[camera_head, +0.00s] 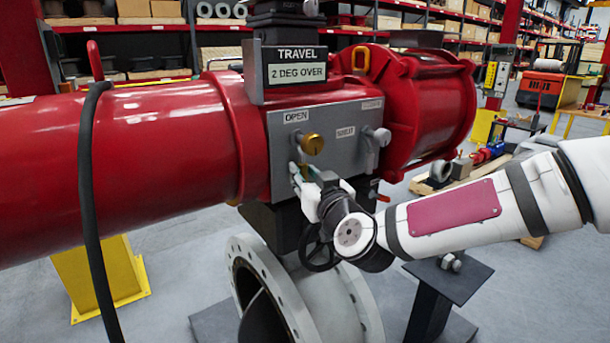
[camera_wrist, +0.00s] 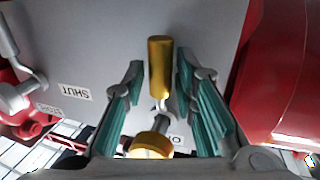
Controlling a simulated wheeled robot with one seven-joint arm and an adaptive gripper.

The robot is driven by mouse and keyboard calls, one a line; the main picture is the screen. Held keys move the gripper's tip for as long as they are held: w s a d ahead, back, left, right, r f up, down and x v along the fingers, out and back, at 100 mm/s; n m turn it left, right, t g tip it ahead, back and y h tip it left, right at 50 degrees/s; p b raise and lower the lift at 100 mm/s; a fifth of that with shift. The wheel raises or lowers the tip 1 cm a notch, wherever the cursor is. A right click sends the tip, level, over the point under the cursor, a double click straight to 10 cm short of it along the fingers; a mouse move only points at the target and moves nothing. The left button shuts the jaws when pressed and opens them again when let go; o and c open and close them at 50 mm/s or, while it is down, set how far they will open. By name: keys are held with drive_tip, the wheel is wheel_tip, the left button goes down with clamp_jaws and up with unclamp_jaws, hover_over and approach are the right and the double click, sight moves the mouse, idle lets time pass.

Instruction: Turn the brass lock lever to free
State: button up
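The brass lock lever (camera_wrist: 159,68) shows in the wrist view as a brass cylinder on a short steel stem. It lies between the two teal-padded fingers of my gripper (camera_wrist: 162,90), with a visible gap on each side. The gripper is open around it. In the head view, my gripper (camera_head: 305,178) is at the grey plate, below the round brass knob (camera_head: 312,143), and mostly hides the lever (camera_head: 305,171). The brass knob also shows low in the wrist view (camera_wrist: 152,146). Whether any finger touches the lever cannot be told.
The grey plate (camera_head: 348,113) has OPEN and SHUT labels and a steel knob (camera_head: 382,137) at right. A display above (camera_head: 297,72) reads "TRAVEL 2 DEG OVER". Red cylinders (camera_head: 140,145) flank the plate. A black hose (camera_head: 90,220) hangs at left; a flanged pipe (camera_head: 300,300) stands below.

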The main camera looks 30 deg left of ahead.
sight(310, 163)
clamp_jaws()
drive_tip(key=shift+w+n, duration=0.15)
drive_tip(key=shift+n, duration=0.15)
drive_tip(key=w+n+b, duration=0.1)
drive_tip(key=n+b, duration=0.1)
drive_tip(key=w+d+n+y+b, duration=0.1)
drive_tip(key=n+b, duration=0.1)
drive_tip(key=b, duration=0.1)
drive_tip(key=shift+w+r, duration=0.1)
drive_tip(key=shift+w, duration=0.25)
drive_tip(key=n+b, duration=0.1)
drive_tip(key=b, duration=0.1)
drive_tip(key=w+r+n+y+b, duration=0.1)
drive_tip(key=n+b, duration=0.1)
drive_tip(key=w+d+n+b, duration=0.1)
drive_tip(key=n+b, duration=0.1)
drive_tip(key=b, duration=0.1)
drive_tip(key=shift+r+y, duration=0.15)
drive_tip(key=shift+y, duration=0.25)
drive_tip(key=shift+w+r+n+b, duration=0.2)
drive_tip(key=shift+r+n+b, duration=0.25)
drive_tip(key=shift+n+b, duration=0.6)
